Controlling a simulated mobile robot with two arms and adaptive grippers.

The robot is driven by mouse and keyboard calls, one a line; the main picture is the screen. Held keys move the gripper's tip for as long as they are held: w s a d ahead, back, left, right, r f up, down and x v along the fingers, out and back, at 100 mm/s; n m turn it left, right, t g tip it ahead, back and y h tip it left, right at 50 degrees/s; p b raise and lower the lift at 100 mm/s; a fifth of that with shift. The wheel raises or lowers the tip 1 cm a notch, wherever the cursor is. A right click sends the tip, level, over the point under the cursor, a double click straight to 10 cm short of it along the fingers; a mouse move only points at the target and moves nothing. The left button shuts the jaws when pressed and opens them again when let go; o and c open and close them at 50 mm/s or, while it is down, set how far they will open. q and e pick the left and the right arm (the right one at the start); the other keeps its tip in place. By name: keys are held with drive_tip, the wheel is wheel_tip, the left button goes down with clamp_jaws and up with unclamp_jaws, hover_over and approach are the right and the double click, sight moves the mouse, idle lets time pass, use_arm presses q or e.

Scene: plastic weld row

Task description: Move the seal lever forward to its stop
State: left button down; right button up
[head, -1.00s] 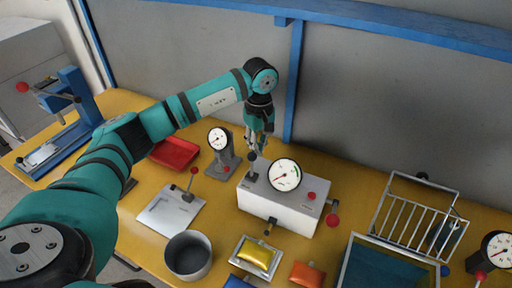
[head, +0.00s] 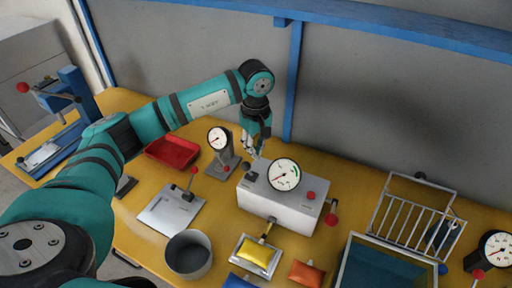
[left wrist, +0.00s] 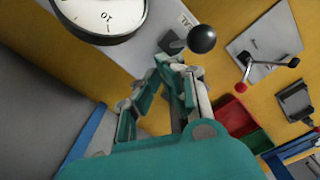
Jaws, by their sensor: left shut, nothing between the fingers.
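A white box (head: 287,206) with a round gauge (head: 285,175) stands on the yellow bench. A lever with a black ball knob (head: 250,171) sits at the left of its top; the knob is large in the left wrist view (left wrist: 202,39). The lever leans toward the bench's front. My left gripper (head: 252,154) is shut and empty, pointing down just behind the knob. In the left wrist view its fingertips (left wrist: 170,64) are close beside the lever; contact cannot be told. My right gripper is not in view.
A second gauge on a stand (head: 220,148) is close left of my gripper. A plate with a red-knobbed lever (head: 170,209), a grey pot (head: 188,255) and a yellow pouch (head: 257,252) lie nearer the front. A wire rack (head: 414,220) stands right.

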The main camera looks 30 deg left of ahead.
use_arm(q)
drive_tip(key=shift+w, duration=0.15)
drive_tip(key=shift+w+b, duration=0.35)
drive_tip(key=shift+w, duration=0.05)
drive_tip(key=shift+w+r, duration=0.1)
drive_tip(key=shift+w, duration=0.1)
wheel_tip(320, 180, up, 7)
drive_tip(key=p, duration=0.3)
drive_tip(key=shift+p, duration=0.4)
